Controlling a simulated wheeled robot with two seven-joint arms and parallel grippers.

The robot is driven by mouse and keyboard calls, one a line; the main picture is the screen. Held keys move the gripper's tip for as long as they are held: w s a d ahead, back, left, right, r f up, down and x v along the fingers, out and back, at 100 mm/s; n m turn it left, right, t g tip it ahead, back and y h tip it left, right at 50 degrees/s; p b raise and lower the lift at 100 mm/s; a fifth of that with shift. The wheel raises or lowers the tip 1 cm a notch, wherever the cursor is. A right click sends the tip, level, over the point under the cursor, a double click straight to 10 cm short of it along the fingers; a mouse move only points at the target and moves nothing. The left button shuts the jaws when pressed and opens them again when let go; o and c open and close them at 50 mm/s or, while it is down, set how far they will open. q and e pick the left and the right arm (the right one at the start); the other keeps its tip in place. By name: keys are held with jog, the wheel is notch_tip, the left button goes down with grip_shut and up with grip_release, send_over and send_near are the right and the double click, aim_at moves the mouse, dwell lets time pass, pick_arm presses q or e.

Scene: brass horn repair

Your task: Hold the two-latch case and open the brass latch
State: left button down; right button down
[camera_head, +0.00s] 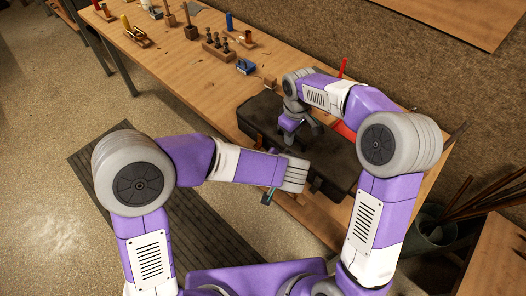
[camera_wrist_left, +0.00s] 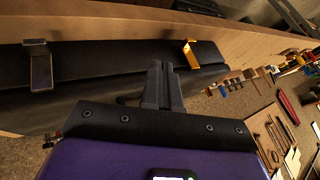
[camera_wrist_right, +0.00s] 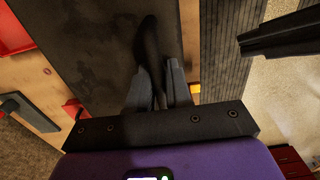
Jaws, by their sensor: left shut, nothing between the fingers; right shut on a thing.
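The dark case (camera_head: 332,162) lies on the bench, and its lid is down. In the left wrist view its front carries a dull grey latch (camera_wrist_left: 39,66) at left and a brass latch (camera_wrist_left: 190,54) at right. A yellow bit of the brass latch (camera_wrist_right: 195,88) shows in the right wrist view. My right gripper (camera_wrist_right: 156,82) is over the case, shut on a dark curved handle (camera_wrist_right: 150,45) on its top. My left gripper (camera_head: 269,196) is shut and empty, in front of the case. In the left wrist view its fingertips (camera_wrist_left: 165,68) are just left of the brass latch.
A wooden block with dark pegs (camera_head: 217,48), a blue item (camera_head: 245,66) and other tools stand on the bench left of the case. Red items (camera_wrist_right: 15,35) lie beyond it. A bucket of rods (camera_head: 432,235) stands at right. A dark ribbed mat (camera_head: 165,215) covers the floor.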

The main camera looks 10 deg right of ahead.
pick_arm(q)
jog(key=x, duration=0.9)
jog(key=shift+w+a+f, duration=0.1)
jog(key=shift+f, duration=0.05)
jog(key=w, duration=0.1)
jog(key=a, duration=0.1)
jog(key=w+a, duration=0.1)
jog(key=shift+w+f, duration=0.25)
jog(key=shift+w, duration=0.1)
jog(key=shift+w+a, duration=0.3)
jog(key=shift+w, duration=0.1)
jog(key=shift+w+a, duration=1)
jog(key=shift+w, duration=0.15)
jog(key=s+d, duration=0.3)
jog(key=shift+s, duration=0.15)
jog(key=v, duration=1)
